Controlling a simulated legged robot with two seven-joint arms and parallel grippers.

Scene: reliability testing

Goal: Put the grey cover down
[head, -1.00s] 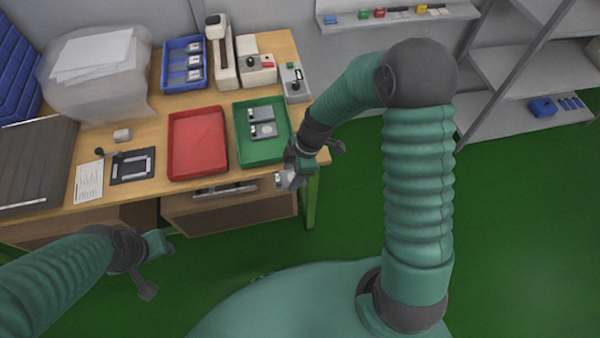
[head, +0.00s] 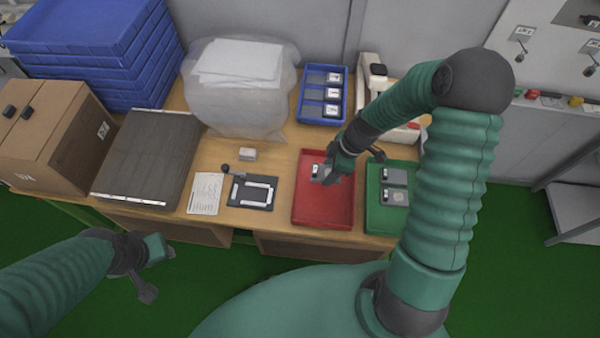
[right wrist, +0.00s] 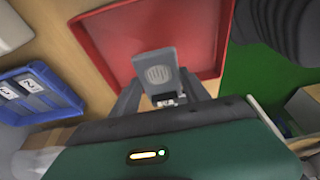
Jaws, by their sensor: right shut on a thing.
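The grey cover (head: 319,170) is a small flat grey piece with a round ribbed patch, which shows in the right wrist view (right wrist: 158,72). My right gripper (head: 328,173) is shut on it, with a finger at each side of its near end in the right wrist view (right wrist: 160,98). The cover is over the red tray (head: 312,212), toward its back part. I cannot tell whether it touches the tray floor. My left gripper (head: 158,250) hangs low at the left, away from the table; its fingers are too unclear to read.
The green tray (head: 378,222), right of the red one, holds grey devices. A blue bin (head: 308,112) with several devices stands behind. A black fixture (head: 239,193) and paper sheet (head: 205,195) lie left. The red tray's front is bare.

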